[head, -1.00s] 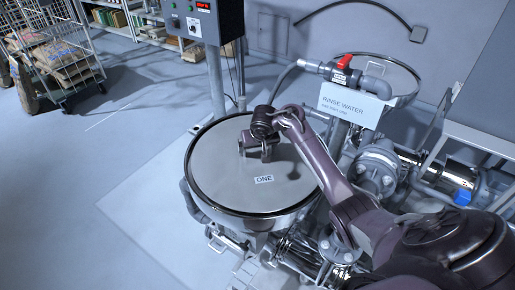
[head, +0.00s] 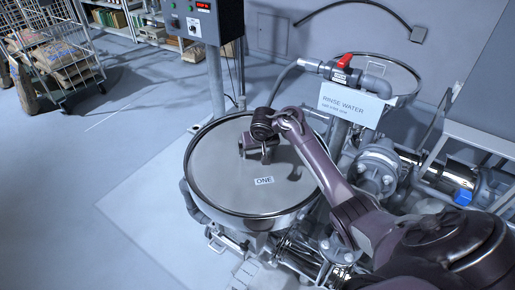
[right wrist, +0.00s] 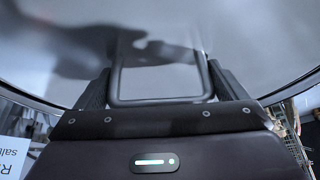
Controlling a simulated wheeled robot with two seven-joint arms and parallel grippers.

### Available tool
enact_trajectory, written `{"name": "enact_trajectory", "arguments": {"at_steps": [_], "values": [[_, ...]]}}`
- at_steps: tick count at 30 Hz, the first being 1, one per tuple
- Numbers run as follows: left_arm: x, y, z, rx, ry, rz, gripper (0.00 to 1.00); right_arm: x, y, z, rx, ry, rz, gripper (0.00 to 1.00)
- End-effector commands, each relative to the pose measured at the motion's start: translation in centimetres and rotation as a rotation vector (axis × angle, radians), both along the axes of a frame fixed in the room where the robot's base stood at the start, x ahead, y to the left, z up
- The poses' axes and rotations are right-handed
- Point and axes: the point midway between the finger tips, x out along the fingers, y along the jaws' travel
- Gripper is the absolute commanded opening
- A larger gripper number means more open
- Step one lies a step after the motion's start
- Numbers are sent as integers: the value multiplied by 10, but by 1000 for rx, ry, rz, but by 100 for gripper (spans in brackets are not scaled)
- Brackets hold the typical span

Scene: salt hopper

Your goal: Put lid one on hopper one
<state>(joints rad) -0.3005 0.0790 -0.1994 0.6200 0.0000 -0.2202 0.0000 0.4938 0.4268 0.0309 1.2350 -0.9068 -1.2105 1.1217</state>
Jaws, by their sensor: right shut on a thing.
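Lid one (head: 230,178), a round grey disc labelled ONE, lies over the mouth of hopper one (head: 240,222) in the head view. It looks level and centred within the hopper's rim; I cannot tell if it touches all round. My right gripper (head: 258,152) is over the lid, shut on its handle. In the right wrist view the dark looped handle (right wrist: 160,100) is between the fingers, with the lid's blurred grey face beyond. Most of the hopper's body is hidden under the lid. My left gripper is not in view.
A rinse water sign (head: 346,104) and a red-handled valve (head: 344,62) stand right of the hopper, before another round vessel (head: 385,68). A control box (head: 200,20) on a post is behind. A cart of sacks (head: 65,55) is far left; the left floor is clear.

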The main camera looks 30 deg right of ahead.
Motion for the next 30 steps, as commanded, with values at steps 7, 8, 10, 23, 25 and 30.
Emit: {"name": "enact_trajectory", "arguments": {"at_steps": [7,8,10,23,25,30], "values": [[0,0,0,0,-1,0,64,1,0,1,-1,-3,-1,100],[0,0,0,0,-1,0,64,-1,0,-2,0,3,0,100],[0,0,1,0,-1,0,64,-1,1,0,0,2,1,100],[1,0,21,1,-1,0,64,-23,11,62,4,-7,1,100],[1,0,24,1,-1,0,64,-26,11,68,3,-5,0,100],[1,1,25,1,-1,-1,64,-30,11,73,0,-4,-1,100]]}}
